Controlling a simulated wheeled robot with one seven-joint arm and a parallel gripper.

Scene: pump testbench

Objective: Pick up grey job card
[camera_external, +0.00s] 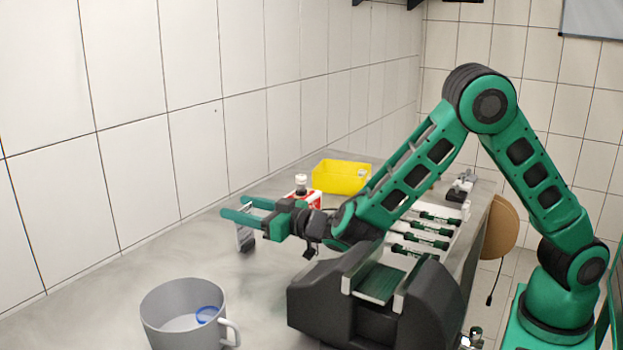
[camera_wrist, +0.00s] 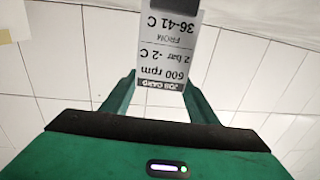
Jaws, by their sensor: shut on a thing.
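My gripper (camera_external: 243,211) is shut on the grey job card (camera_external: 244,239), which hangs below the fingers above the worktop in the external view. In the wrist view the job card (camera_wrist: 157,48) stands out between the fingertips of my gripper (camera_wrist: 159,85). Its printed text is upside down there: "JOB CARD", "600 rpm", "2 bar -2 C", "FROM", "36-41 C".
A large grey mug (camera_external: 184,315) with a blue ring inside stands at the front left. Several green-and-black items lie in a white rack (camera_external: 455,240). A tiled wall (camera_external: 150,150) runs along the left.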

